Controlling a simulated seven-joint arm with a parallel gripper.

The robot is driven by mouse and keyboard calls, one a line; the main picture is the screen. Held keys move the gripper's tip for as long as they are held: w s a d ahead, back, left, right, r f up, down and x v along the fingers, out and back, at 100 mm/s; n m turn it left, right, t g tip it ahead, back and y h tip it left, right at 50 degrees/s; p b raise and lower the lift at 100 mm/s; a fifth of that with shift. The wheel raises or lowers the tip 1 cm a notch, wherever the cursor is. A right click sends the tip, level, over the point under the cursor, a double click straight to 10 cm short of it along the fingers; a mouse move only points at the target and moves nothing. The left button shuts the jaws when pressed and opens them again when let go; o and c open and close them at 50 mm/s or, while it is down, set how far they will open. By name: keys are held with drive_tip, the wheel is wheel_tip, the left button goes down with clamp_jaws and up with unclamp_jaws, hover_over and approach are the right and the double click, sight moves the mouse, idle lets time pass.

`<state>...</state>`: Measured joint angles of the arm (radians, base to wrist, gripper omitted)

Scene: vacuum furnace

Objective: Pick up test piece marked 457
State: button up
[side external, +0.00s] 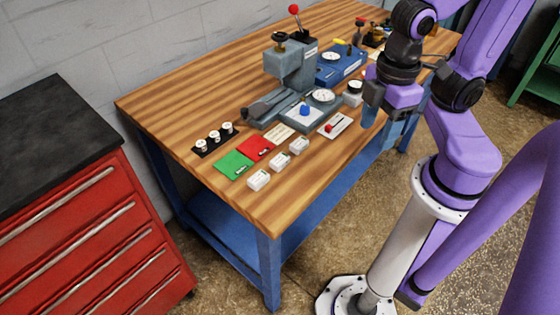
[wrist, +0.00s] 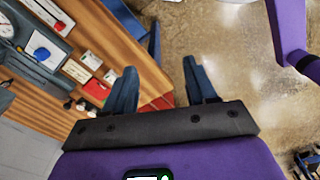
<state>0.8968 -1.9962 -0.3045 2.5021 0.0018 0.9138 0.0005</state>
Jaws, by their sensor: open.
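My gripper (side external: 376,118) is open and empty above the right front edge of the workbench; in the wrist view its two fingers (wrist: 160,68) point over the bench edge and the floor. I cannot read the number 457 on anything. Three small white blocks (side external: 279,160) stand in a row along the front of the bench; one also shows in the wrist view (wrist: 111,75). Small metal pieces lie on a green mat (side external: 229,166) and a red mat (side external: 253,152). Several white-topped round pieces (side external: 214,136) stand on a black strip. My gripper is apart from all of these.
A grey bench tester (side external: 290,68) with a red-knobbed lever stands behind the mats. A white tray (side external: 335,125) with a red item lies closer to my gripper. A blue device (side external: 341,66) is farther back. A red drawer cabinet (side external: 80,205) stands left. The bench's front corner is clear.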

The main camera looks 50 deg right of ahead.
drive_tip(key=shift+o, duration=0.9)
